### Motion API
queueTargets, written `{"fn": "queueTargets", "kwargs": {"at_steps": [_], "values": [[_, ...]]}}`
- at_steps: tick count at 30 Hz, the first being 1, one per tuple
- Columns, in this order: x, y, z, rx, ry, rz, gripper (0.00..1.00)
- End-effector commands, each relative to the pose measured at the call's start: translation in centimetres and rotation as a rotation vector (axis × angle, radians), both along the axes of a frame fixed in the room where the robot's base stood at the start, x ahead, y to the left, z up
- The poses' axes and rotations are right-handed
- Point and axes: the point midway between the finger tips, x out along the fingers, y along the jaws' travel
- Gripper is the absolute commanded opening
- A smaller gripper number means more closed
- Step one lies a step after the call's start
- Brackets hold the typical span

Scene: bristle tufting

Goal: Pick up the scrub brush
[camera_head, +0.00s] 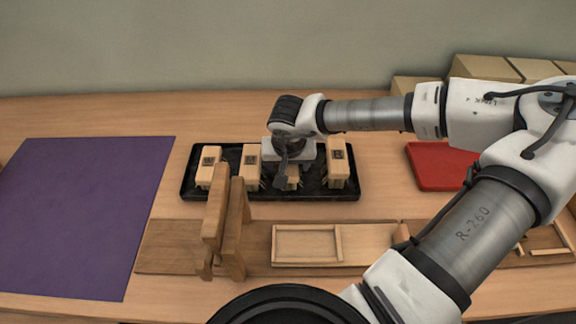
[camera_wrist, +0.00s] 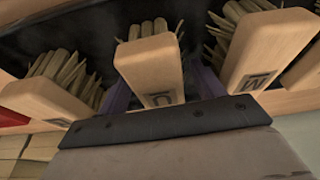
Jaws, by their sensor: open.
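Several wooden scrub brushes with pale bristles stand in a row on a black tray (camera_head: 320,192). My gripper (camera_head: 289,170) is pointed down over the third brush from the left (camera_head: 293,182), which it partly hides. In the wrist view the middle brush (camera_wrist: 150,62) has a dark mark on its block and lies between my open fingers, parts of which show purple on either side. Whether they touch it cannot be told. Other brushes stand beside it: one on the left (camera_wrist: 45,98) and one on the right (camera_wrist: 265,42).
A purple mat (camera_head: 85,210) lies at the left. A wooden stand (camera_head: 238,225) and a board with a shallow wooden frame (camera_head: 305,260) are in front of the tray. A red tray (camera_head: 430,170) and cardboard boxes (camera_head: 480,70) are at the right. Neighbouring brushes leave narrow gaps.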

Motion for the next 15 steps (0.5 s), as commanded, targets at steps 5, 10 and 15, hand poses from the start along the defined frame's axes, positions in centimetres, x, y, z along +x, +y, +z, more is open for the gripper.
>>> {"fn": "queueTargets", "kwargs": {"at_steps": [5,10,15], "values": [[0.0,-0.01,-0.02,0.0,0.0,0.0,0.67],[0.0,0.0,-0.02,0.0,0.0,0.0,0.61],[0.0,0.0,-0.02,0.0,0.0,0.0,0.38]]}}
